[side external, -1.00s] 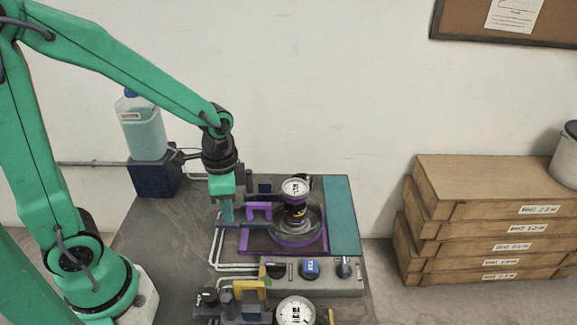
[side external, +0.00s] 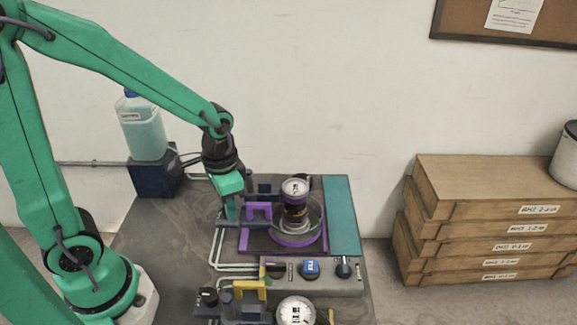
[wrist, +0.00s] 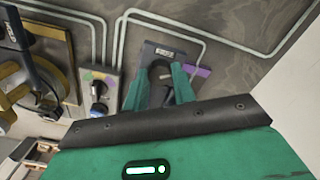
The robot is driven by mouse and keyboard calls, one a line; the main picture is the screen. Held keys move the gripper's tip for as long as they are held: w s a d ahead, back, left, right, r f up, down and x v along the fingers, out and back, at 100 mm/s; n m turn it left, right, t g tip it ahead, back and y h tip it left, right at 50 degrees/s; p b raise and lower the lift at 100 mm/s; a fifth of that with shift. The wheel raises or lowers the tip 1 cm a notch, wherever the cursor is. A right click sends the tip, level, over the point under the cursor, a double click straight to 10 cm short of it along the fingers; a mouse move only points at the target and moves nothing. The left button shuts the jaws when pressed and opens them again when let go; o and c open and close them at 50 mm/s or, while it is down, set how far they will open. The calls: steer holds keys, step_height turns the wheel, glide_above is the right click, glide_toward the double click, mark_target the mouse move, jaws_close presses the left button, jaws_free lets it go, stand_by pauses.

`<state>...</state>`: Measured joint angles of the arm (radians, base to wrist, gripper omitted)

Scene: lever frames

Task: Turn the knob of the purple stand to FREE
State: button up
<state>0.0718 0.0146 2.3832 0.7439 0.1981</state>
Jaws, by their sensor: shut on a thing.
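The purple stand (side external: 243,241) is on the grey table, with a purple arch (side external: 259,207) and a black and white dial canister (side external: 295,204) on it. My gripper (side external: 231,216) is low at the stand's left side, by the arch. In the wrist view my gripper (wrist: 160,76) has its two green fingers on either side of a dark round knob (wrist: 158,66), shut on it. The knob sits on a dark panel (wrist: 168,52) with a small white label and a purple patch (wrist: 203,71). The knob's pointer and the FREE mark cannot be made out.
A grey control box (side external: 345,287) with several knobs stands in front of the purple stand. A yellow-handled stand (side external: 249,286) with a white dial is nearer the camera. A liquid jug (side external: 142,130) stands behind. Pale pipes (side external: 215,248) run along the table.

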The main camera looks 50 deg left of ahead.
steer(key=n, duration=0.5)
steer(key=shift+n, duration=0.3)
steer(key=n, duration=0.5)
steer(key=shift+n, duration=0.3)
steer(key=o, duration=1)
steer(key=shift+r, duration=0.1)
steer(key=shift+r, duration=3.85)
steer(key=shift+r, duration=0.1)
